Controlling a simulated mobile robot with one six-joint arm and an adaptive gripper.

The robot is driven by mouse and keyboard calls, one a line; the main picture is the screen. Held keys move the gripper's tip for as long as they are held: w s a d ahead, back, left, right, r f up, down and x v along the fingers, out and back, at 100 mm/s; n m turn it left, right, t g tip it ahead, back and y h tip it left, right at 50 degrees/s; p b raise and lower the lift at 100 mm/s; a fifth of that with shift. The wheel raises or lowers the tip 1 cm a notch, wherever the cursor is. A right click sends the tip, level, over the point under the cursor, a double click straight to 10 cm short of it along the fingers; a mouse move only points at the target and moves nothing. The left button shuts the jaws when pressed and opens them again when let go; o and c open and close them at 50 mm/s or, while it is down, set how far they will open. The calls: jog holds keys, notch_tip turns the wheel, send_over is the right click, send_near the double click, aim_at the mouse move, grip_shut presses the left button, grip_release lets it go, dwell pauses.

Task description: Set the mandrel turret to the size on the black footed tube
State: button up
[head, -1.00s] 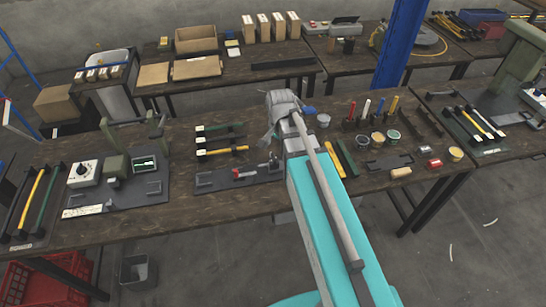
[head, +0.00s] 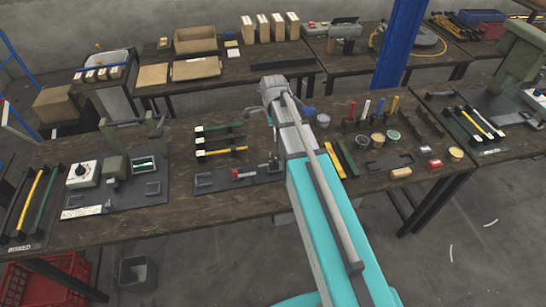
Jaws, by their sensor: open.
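My gripper (head: 261,113) is open, small in view and partly merged with the wrist, above the back of the middle plate. It appears empty. Black tubes lie level among coloured ones: one with a pale end block (head: 214,140) in the middle row above a yellow tube (head: 226,152), and another in the left rack (head: 19,207). I cannot read any size marks or tell which is the footed one. I cannot make out which part is the mandrel turret.
To the right of my arm are several small tubs, upright coloured tools and a dark tray (head: 390,163). A blue post (head: 401,45) rises behind the bench. Bare bench shows between the two plates.

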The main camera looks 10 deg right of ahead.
aim_at(273, 157)
jog(key=shift+f, duration=0.15)
notch_tip(273, 157, down, 14)
jog(key=b, duration=1.3)
jog(key=shift+r+b, duration=0.25)
jog(key=shift+b, duration=0.15)
jog(key=c, duration=1.1)
